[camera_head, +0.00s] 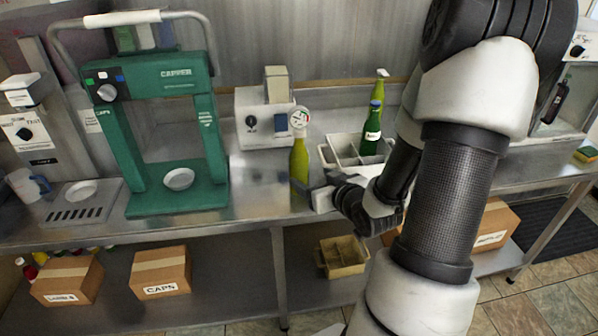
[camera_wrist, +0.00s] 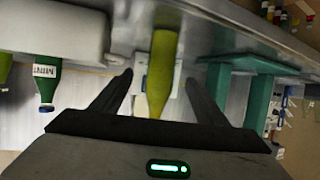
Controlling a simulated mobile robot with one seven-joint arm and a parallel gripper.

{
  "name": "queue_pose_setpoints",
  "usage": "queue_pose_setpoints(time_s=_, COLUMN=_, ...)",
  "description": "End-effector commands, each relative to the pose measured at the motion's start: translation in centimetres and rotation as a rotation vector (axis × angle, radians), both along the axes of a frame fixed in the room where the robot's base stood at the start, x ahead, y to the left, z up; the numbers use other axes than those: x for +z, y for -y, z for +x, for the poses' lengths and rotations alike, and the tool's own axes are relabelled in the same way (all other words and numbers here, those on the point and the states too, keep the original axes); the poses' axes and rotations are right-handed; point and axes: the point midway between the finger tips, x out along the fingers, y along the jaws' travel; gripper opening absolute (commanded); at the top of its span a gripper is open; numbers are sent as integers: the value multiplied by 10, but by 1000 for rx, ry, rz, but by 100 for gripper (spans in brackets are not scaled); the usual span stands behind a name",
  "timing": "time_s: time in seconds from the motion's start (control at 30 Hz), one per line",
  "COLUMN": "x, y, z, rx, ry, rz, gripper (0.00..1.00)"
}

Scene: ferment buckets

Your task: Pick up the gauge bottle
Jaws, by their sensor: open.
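The gauge bottle (camera_head: 299,162) is yellow-green with a round white dial on top. It stands upright on the steel counter, in front of the small white machine. My gripper (camera_head: 312,194) is at the bottle's lower right in the head view. In the wrist view the bottle (camera_wrist: 160,75) appears between the two open fingers of my gripper (camera_wrist: 157,85). I cannot tell whether either finger touches it. The dial is hidden or too small to tell in the wrist view.
A green capper (camera_head: 190,75) stands left on the counter (camera_head: 262,190). The white machine (camera_head: 262,118) is behind the bottle. A white divided crate (camera_head: 340,150) with green bottles (camera_head: 372,125) is to the right, partly behind my arm. Cardboard boxes (camera_head: 160,272) lie on the lower shelf.

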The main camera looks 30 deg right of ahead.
Motion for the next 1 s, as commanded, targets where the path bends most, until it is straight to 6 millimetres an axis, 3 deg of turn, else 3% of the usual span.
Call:
queue_pose_setpoints(time_s=0.3, x=-23, y=0, z=55, rx=1, ry=0, rz=0, gripper=68)
queue_pose_setpoints(time_s=1.0, x=-50, y=-3, z=118, rx=-1, ry=0, rz=-1, gripper=68)
